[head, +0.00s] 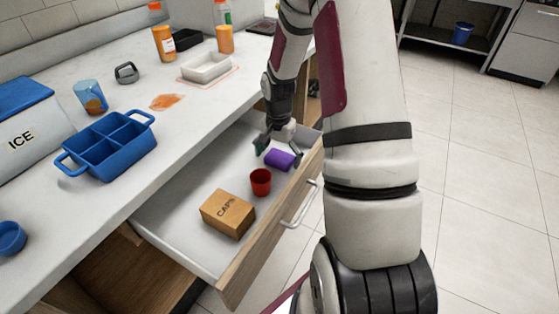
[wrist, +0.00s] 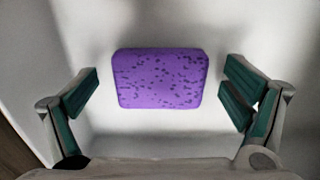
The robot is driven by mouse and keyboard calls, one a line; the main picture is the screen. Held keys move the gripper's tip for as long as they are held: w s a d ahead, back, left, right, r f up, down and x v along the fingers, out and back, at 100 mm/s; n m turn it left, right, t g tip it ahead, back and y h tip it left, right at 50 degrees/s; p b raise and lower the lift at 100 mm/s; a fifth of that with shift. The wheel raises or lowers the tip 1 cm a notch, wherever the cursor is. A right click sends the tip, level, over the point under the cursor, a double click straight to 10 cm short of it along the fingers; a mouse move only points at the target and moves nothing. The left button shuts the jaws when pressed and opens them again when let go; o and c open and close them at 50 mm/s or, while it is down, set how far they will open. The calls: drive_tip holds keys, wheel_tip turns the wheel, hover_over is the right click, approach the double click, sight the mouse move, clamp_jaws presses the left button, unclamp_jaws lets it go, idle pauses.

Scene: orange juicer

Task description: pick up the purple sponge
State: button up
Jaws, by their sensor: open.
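The purple sponge (head: 279,159) lies in the open drawer (head: 172,226), near its far end. In the wrist view the sponge (wrist: 160,78) is a rounded purple block with dark specks, lying on the pale drawer floor. My gripper (head: 279,150) reaches down into the drawer at the sponge. In the wrist view my gripper (wrist: 160,92) is open, with one green-padded finger to the left of the sponge and one to the right. Gaps show between the sponge and both fingers. The exact height of the fingers above the drawer floor is hard to tell.
A red cup (head: 260,182) and a cardboard box marked CAPS (head: 228,214) share the drawer. The drawer front with its handle (head: 300,205) stands to the right. On the counter are a blue divided caddy (head: 108,147), an ice box (head: 25,128) and a white tray (head: 205,67).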

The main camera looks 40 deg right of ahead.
sight(279, 158)
drive_tip(key=shift+c, duration=0.3)
drive_tip(key=c, duration=0.9)
drive_tip(key=shift+o, duration=0.2)
drive_tip(key=shift+r, duration=0.1)
wheel_tip(279, 158, up, 10)
drive_tip(key=p, duration=0.2)
